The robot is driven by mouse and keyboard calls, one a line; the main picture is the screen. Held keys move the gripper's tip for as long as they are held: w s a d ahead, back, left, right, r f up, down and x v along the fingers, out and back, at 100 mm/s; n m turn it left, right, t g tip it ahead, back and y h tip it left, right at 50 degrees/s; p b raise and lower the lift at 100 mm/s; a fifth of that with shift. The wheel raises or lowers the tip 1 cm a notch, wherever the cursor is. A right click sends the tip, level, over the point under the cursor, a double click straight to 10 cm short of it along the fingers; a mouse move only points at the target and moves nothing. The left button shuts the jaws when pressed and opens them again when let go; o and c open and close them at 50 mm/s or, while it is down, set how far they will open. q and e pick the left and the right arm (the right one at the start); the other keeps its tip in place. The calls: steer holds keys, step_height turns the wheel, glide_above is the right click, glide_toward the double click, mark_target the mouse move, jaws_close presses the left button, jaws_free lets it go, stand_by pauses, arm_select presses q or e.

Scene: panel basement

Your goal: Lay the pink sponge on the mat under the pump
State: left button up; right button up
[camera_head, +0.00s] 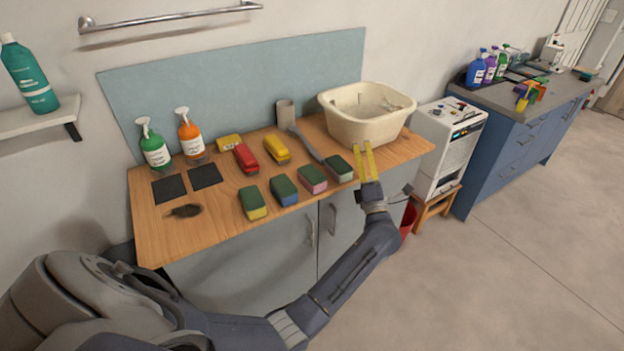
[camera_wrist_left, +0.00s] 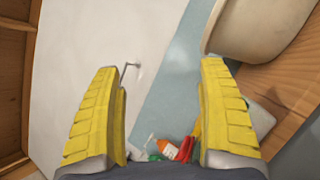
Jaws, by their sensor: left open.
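The pink sponge (camera_head: 312,179), with a green top, lies on the wooden counter in a row of sponges, third from the left. Two dark mats (camera_head: 169,188) (camera_head: 205,175) lie at the counter's left, one in front of a green pump bottle (camera_head: 155,152) and one in front of an orange pump bottle (camera_head: 190,138). Both mats look empty. My left gripper (camera_head: 363,148) is open and empty, in front of the cream basin and right of the sponges. Its yellow fingers stand apart in the wrist view (camera_wrist_left: 160,70), where the pink sponge cannot be made out. My right gripper is out of view.
Other sponges, yellow (camera_head: 254,203), blue (camera_head: 284,191) and pale (camera_head: 339,168), flank the pink one. Behind them are red (camera_head: 246,158) and yellow (camera_head: 276,149) items. The cream basin (camera_head: 365,125) fills the back right. A dark scrubber (camera_head: 184,211) lies before the mats.

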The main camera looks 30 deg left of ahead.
arm_select(q)
steer(key=s+a+r+n+g+y, duration=0.3)
steer(key=s+a+n+g, duration=0.15)
steer(key=n+g, duration=0.4)
steer(key=n+g+h, duration=0.4)
steer(key=n+h, duration=0.3)
steer(key=n, duration=0.3)
glide_toward(320, 180)
steer(key=x, duration=0.4)
steer(key=shift+a+f, duration=0.25)
steer(key=shift+x, duration=3.7)
steer(key=shift+r, duration=0.1)
steer(key=shift+c, duration=0.2)
steer(key=c, duration=0.9)
